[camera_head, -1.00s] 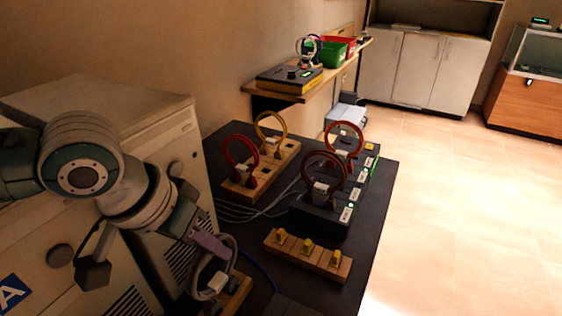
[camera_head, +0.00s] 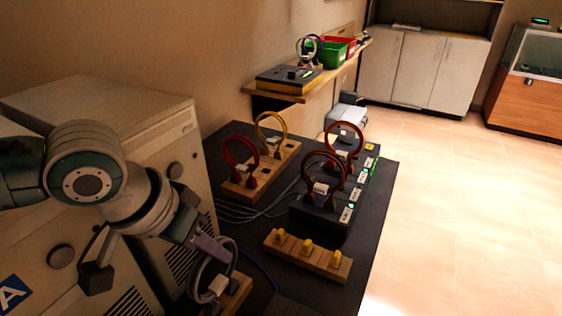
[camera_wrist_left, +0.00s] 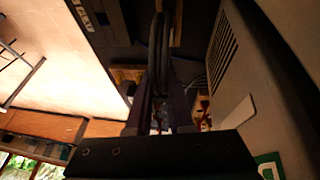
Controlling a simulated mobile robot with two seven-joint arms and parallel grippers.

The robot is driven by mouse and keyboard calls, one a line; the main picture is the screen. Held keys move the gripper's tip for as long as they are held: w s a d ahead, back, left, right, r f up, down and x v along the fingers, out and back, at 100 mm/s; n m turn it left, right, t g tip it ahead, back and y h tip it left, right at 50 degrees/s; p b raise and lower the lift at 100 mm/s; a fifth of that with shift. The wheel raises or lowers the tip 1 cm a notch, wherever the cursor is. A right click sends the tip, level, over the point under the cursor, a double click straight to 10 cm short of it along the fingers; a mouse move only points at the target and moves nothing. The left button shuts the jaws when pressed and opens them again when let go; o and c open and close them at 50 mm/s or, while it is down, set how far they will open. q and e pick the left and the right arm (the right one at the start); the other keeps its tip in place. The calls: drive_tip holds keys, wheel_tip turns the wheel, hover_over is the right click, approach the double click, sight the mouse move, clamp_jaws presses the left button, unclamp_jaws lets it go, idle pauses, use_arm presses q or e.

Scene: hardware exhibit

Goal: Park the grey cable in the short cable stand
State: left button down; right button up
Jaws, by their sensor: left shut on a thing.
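The grey cable (camera_head: 199,278) is a loop with a pale label, low in the head view. My left gripper (camera_head: 211,247) is shut on the upper part of this loop. In the left wrist view the cable (camera_wrist_left: 158,45) is a dark loop standing up from between the fingers of my left gripper (camera_wrist_left: 161,108). A wooden block (camera_head: 239,294), seemingly the short cable stand, shows partly behind and below the loop. Whether the cable's lower ends touch the block or sit in it is hidden. My right gripper is not in view.
A wooden stand (camera_head: 236,190) holds a red and a yellow cable loop. A dark box (camera_head: 318,217) carries brown and orange loops. A wooden strip (camera_head: 285,252) with yellow plugs lies in front. A beige cabinet (camera_head: 165,140) stands close beside my left arm.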

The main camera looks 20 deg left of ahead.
use_arm(q)
drive_tip(key=shift+c, duration=0.4)
unclamp_jaws()
idle(0.4)
drive_tip(key=p+v, duration=0.7)
drive_tip(key=p, duration=0.2)
drive_tip(key=shift+r+p, duration=0.3)
drive_tip(key=shift+p, duration=0.05)
idle(0.5)
drive_tip(key=shift+s, duration=0.1)
